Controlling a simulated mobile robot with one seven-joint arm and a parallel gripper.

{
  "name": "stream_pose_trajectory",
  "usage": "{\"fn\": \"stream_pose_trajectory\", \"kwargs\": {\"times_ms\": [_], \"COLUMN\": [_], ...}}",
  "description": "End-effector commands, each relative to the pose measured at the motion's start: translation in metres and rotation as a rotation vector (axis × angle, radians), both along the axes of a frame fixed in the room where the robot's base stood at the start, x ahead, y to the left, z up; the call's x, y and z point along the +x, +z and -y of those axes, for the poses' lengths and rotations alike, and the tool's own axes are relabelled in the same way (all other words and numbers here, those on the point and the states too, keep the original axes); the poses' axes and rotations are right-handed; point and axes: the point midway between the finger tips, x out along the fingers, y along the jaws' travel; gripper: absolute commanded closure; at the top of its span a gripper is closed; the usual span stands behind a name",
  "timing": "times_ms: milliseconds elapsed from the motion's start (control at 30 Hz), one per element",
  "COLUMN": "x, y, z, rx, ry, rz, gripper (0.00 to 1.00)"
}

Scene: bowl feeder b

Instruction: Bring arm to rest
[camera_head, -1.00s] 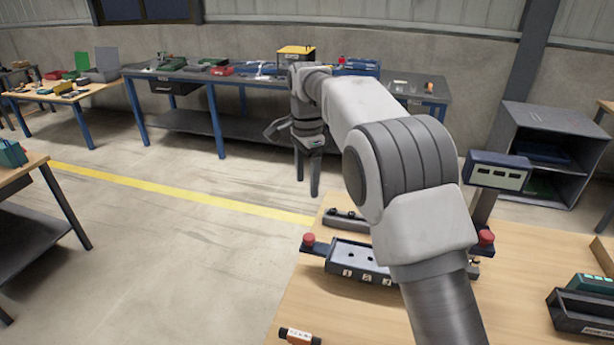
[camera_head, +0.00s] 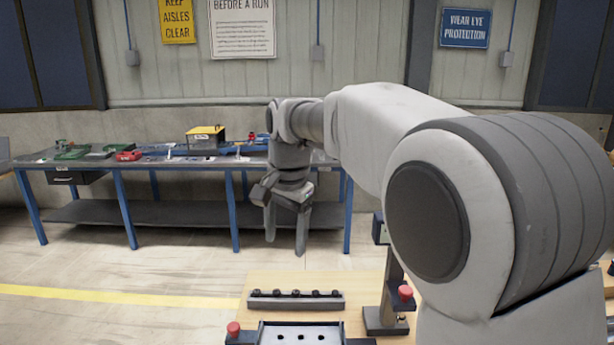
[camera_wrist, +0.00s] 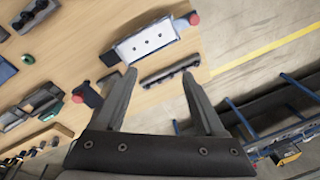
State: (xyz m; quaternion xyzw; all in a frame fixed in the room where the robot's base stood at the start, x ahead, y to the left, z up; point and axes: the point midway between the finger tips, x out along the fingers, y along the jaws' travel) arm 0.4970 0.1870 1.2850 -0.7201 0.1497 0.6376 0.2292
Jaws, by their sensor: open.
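My gripper (camera_head: 286,235) hangs fingers-down from my arm in the head view, in front of the far workbench. It is open and nothing shows between its fingers. In the wrist view my gripper (camera_wrist: 158,88) also shows its two fingers spread apart. They lie over the wooden table's edge, with a dark strip with several knobs (camera_wrist: 170,68) seen between them. The arm is bent and stretched forward across the right half of the head view.
A post with a display (camera_head: 382,230) stands beside my arm. A workbench (camera_head: 190,165) lines the back wall. Floor at left is clear.

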Motion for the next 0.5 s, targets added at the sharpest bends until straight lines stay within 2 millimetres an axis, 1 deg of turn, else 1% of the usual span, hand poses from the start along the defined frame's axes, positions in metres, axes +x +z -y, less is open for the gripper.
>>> {"fn": "stream_pose_trajectory", "kwargs": {"times_ms": [33, 167, 200, 367, 500], "x": [-0.011, -0.040, -0.049, -0.090, -0.129], "y": [0.009, 0.022, 0.025, 0.031, 0.027], "z": [0.016, 0.051, 0.061, 0.098, 0.126], "rx": [0.002, -0.005, -0.008, -0.031, -0.062], "ry": [0.019, 0.086, 0.108, 0.189, 0.261], "rz": [0.021, 0.073, 0.088, 0.153, 0.207], "gripper": [0.28, 0.28, 0.28, 0.28, 0.28]}}
